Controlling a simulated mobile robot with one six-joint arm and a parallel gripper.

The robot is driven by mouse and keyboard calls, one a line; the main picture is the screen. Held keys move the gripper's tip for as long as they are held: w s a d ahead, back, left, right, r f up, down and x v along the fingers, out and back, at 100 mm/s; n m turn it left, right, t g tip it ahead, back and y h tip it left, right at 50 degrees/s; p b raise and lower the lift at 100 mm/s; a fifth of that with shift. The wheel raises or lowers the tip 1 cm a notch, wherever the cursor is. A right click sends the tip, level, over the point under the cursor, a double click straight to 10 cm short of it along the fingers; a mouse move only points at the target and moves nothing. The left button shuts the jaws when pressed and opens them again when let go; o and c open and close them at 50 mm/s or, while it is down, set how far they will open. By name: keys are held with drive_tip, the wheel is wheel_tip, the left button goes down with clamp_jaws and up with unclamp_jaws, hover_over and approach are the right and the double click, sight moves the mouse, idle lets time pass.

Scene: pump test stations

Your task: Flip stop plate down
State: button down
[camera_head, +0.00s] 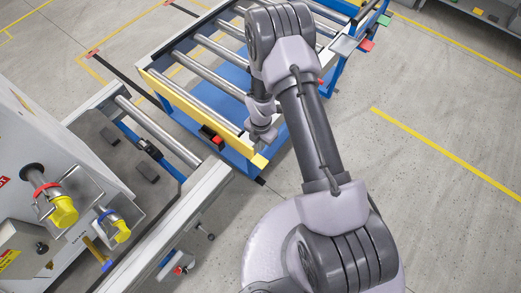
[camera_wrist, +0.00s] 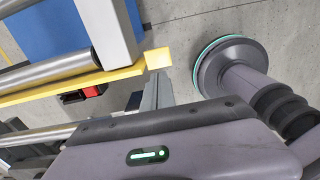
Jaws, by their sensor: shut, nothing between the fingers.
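The yellow stop plate (camera_head: 190,108) runs along the near end of the roller cart, its broad face turned toward the camera and apparently standing up at the edge. In the wrist view the yellow plate (camera_wrist: 75,85) crosses the left side. My gripper (camera_head: 262,134) is shut and empty, near the right end of the plate. In the wrist view the fingers (camera_wrist: 155,93) show just below the yellow end piece (camera_wrist: 158,59). I cannot tell whether they touch it.
A red and black part (camera_head: 211,135) sits below the plate on the blue roller cart (camera_head: 240,146). A second roller frame (camera_head: 170,228) with a pump station and yellow-capped couplings (camera_head: 63,211) stands at the left.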

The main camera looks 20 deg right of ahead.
sight(261, 162)
wheel_tip(261, 162, down, 12)
drive_tip(key=b, duration=0.4)
drive_tip(key=shift+f, duration=0.25)
wheel_tip(261, 162, down, 6)
drive_tip(key=b, duration=0.4)
drive_tip(key=shift+r+b, duration=0.25)
drive_tip(key=shift+b, duration=0.15)
drive_tip(key=shift+s+r, duration=0.15)
